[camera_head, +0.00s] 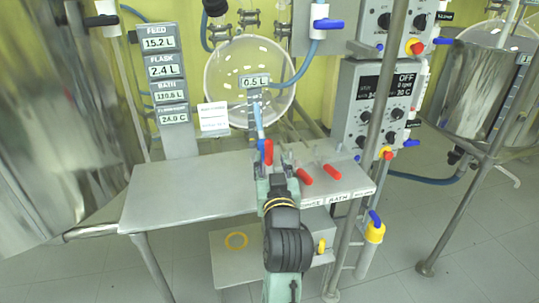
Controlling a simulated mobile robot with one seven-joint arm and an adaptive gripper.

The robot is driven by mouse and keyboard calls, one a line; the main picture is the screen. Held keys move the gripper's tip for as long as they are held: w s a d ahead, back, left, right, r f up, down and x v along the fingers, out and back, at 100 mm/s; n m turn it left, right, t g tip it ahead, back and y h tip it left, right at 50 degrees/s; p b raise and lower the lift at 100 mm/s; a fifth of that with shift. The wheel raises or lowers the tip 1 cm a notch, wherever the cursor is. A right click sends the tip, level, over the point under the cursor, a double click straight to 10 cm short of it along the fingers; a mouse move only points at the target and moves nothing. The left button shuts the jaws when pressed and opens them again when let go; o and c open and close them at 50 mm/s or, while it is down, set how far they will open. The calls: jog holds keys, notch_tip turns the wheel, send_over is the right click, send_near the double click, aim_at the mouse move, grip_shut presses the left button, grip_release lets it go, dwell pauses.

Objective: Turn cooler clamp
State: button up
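Toggle clamps with red handles stand near the right end of the grey metal table. One red handle (268,152) points upright, just left of and behind my gripper's tip. A second red handle (304,177) lies tilted low, close to the right of my gripper. A third red handle (332,171) lies low further right. Labels run along the table's front edge; one reads BATH, and I cannot read which clamp is the cooler's. My gripper (284,165) reaches over the table from the front, at the clamps. Its fingers are small and partly hidden, so its opening and any contact are unclear.
The grey table (190,192) is bare on its left half. A round glass vessel (225,75) stands behind it. A display column (167,75) is at the back left, a control box (375,112) at the right. Metal posts (480,170) stand at the right.

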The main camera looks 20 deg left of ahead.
aim_at(269, 146)
jog(key=p+x, duration=0.1)
jog(key=x, duration=0.6)
jog(key=shift+w+r, duration=0.1)
jog(key=shift+r, duration=0.05)
jog(key=shift+w+a, duration=0.35)
jog(key=shift+w, duration=0.25)
jog(key=shift+c, duration=0.4)
grip_shut()
